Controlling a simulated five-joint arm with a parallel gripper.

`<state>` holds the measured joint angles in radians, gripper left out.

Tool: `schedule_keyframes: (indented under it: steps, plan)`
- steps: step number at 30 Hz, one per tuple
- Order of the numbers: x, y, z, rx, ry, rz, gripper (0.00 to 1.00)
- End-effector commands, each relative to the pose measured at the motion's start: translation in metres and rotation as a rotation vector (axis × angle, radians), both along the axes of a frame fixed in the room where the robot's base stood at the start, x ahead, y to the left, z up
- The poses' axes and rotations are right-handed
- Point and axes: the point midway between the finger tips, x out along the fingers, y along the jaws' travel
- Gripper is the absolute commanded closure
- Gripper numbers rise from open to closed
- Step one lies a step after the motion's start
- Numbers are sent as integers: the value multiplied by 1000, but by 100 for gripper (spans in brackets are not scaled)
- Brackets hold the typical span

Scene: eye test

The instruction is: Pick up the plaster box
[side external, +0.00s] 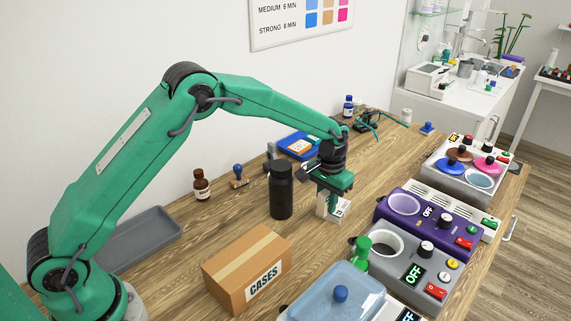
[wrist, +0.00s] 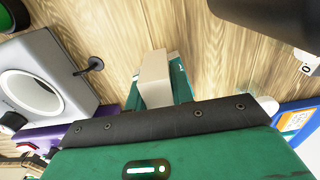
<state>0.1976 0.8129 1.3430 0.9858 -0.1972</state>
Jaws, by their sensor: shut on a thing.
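I cannot tell whether the box touches the wood. In the wrist view a pale finger of my gripper (wrist: 156,80) covers the middle of the box, whose green face (wrist: 182,84) shows behind it with a bit of white print.
A black bottle (side external: 281,190) stands close left of my gripper. A carton marked CASES (side external: 247,268) is in front. A purple warmer (side external: 428,224) and a grey warmer (side external: 402,273) stand at right. A blue tray (side external: 291,139) lies behind.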

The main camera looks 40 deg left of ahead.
Motion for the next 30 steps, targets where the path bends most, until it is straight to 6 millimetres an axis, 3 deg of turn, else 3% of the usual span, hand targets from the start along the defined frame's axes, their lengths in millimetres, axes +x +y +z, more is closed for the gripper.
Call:
schedule_keyframes:
  steps: [11, 21, 30]
  plan:
    - [1, 0, 5, 0, -2, 0, 100]
    - [1, 0, 44, -1, -5, 0, 100]
    - [-36, -41, 74, -1, -2, -4, 100]
